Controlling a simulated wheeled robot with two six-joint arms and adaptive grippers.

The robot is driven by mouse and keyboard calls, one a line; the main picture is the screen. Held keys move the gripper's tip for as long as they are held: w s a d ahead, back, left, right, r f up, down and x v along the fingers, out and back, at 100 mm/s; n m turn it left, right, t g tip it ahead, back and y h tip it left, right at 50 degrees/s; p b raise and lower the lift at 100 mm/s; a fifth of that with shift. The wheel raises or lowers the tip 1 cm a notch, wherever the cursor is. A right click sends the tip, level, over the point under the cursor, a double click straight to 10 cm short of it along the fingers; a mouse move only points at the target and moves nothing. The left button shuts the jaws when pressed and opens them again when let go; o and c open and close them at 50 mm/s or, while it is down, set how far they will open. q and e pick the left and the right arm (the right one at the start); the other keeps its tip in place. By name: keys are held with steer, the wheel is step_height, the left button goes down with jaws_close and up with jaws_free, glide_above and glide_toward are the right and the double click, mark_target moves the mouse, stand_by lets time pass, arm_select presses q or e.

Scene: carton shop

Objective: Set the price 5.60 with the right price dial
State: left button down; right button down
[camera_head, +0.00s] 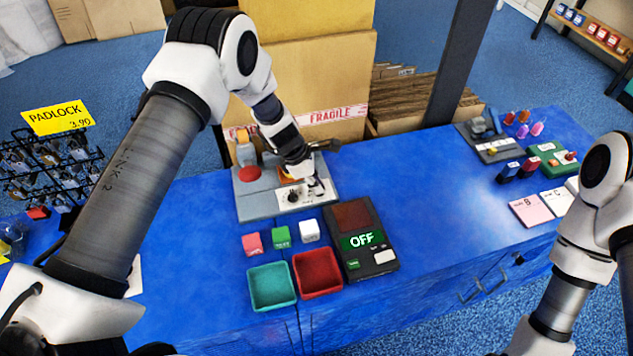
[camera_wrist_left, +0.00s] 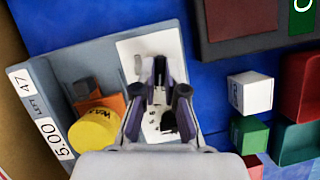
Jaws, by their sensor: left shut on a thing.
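The grey price machine (camera_head: 260,205) stands on the blue bench, with a white dial plate (camera_head: 285,201) on it. A black left dial (camera_head: 292,196) shows on the plate; it also shows in the left wrist view (camera_wrist_left: 168,121). My left gripper (camera_head: 316,188) points down at the right part of the plate. In the left wrist view its fingers (camera_wrist_left: 159,80) are shut on the right price dial, which they mostly hide. A label on the machine reads 5.00 (camera_wrist_left: 49,138), above it another reads LEFT 47 (camera_wrist_left: 24,84). My right gripper is out of view.
A red button (camera_head: 250,174) and a yellow cap (camera_wrist_left: 93,131) sit on the machine. Small cubes (camera_head: 281,237), a teal tray (camera_head: 271,287), a red tray (camera_head: 318,274) and a box reading OFF (camera_head: 363,240) stand in front.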

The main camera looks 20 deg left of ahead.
arm_select(q)
steer(key=m+g, duration=0.1)
steer(key=m, duration=0.2)
steer(key=shift+w+f+b, duration=0.1)
steer(key=shift+f+b, duration=0.05)
steer(key=shift+b, duration=0.15)
steer(key=m+g+b, duration=0.1)
steer(key=m, duration=0.2)
steer(key=shift+w+m+g+b, duration=0.1)
steer(key=shift+m+g+b, duration=0.2)
steer(key=shift+b, duration=0.1)
steer(key=m+b, duration=0.1)
steer(key=m, duration=0.1)
steer(key=m+g+b, duration=0.1)
steer(key=m, duration=0.1)
steer(key=shift+w+g+y, duration=0.1)
steer(key=shift+g+y, duration=0.2)
steer(key=shift+d+m+g+y+b, duration=0.1)
steer(key=shift+m+g+y+b, duration=0.3)
steer(key=shift+m, duration=0.7)
steer(key=shift+d+m+g+y+b, duration=0.1)
steer(key=shift+m+g+b, duration=0.1)
steer(key=shift+m+b, duration=0.65)
steer(key=shift+m, duration=0.35)
steer(key=c, duration=1.2)
jaws_free()
steer(key=shift+w, duration=0.1)
steer(key=shift+c, duration=0.2)
steer(key=shift+r, duration=0.2)
